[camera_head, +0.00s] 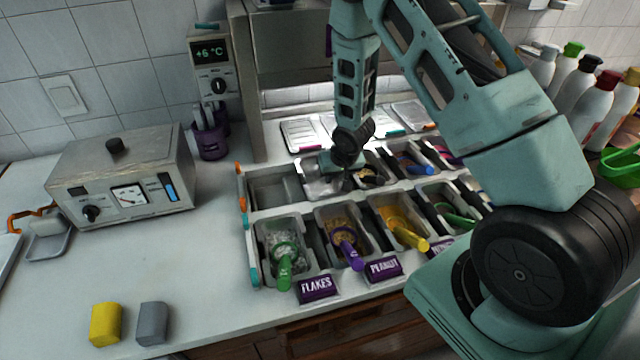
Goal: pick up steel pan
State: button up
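A shiny steel pan (314,184) sits in the back row of the topping rail (252,212), second from the left. No topping is visible in the part I can see. My gripper (340,178) points down at this pan's right side. The arm and gripper cover part of the pan. The fingers are small and dark here, so I cannot tell whether they touch the pan's rim or how far apart they are.
The back-left bay (273,192) looks empty. Front pans hold toppings with coloured scoops, such as the green scoop (284,268) and purple scoop (348,250). A metal control box (120,180) stands left. Bottles (592,108) crowd the right. The counter's left front is mostly clear.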

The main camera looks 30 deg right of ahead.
grip_shut()
jog(key=shift+r, duration=0.1)
dwell(1.6)
